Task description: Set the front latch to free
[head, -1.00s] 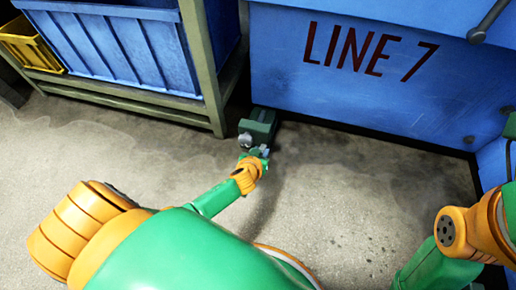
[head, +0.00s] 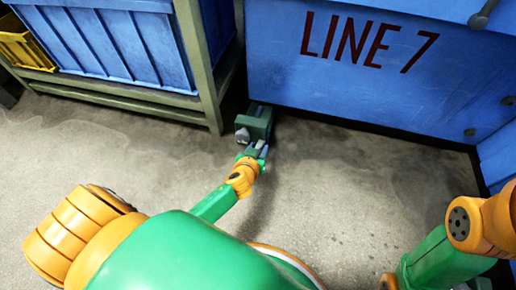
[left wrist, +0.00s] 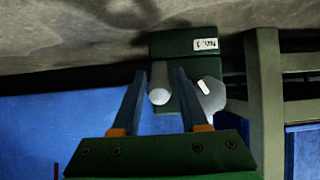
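A dark green block (head: 259,123) sits on the floor against the blue LINE 7 machine; I take it to be the front latch. In the left wrist view the block (left wrist: 180,45) carries a small white label (left wrist: 206,44), upside down and hard to read. A pale grey rod with a round end (left wrist: 158,96) sticks out of it. A round grey disc with a white mark (left wrist: 211,92) is beside the rod. My left gripper (left wrist: 160,72) is open, one finger on each side of the rod; contact is not visible. It also shows in the head view (head: 257,147). My right gripper is out of view.
The blue machine (head: 370,80) stands behind the block. A grey-green rack post (head: 198,65) with a blue crate (head: 110,45) is close on the left. A yellow bin (head: 22,45) is at the far left. The concrete floor (head: 340,190) to the right is clear.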

